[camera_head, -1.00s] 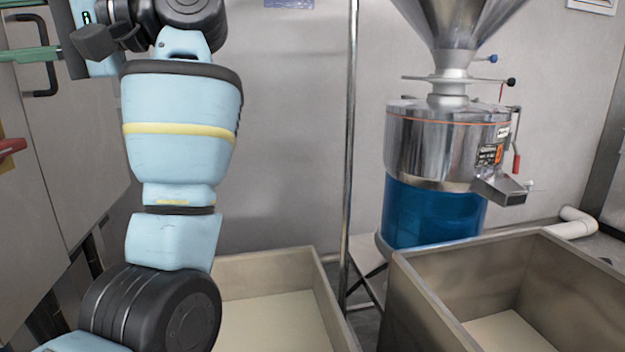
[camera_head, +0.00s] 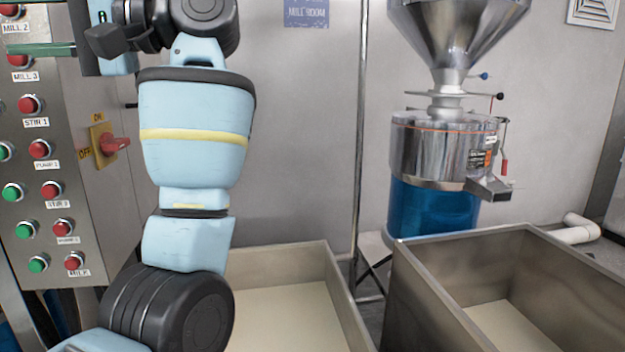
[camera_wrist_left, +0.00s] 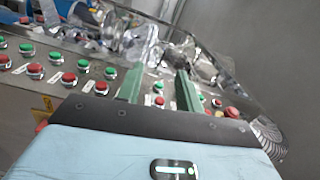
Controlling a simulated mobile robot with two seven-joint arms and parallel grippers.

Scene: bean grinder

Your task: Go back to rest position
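My left arm (camera_head: 195,130) is raised and bent on the left of the head view. My left gripper shows there only in part at the left edge, with a green finger (camera_head: 40,49) in front of the control panel. In the left wrist view, the two green fingers of my left gripper (camera_wrist_left: 164,75) stand apart with nothing held between them. Red and green buttons show behind and around them. My right gripper is in neither view.
The control panel (camera_head: 75,195) with several buttons and a red rotary switch (camera_head: 113,144) stands close at left. A steel grinder (camera_head: 440,150) with a funnel and blue lower body stands at right. Open-topped bins (camera_head: 300,262) (camera_head: 400,290) and a thin pole (camera_head: 360,150) fill the front.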

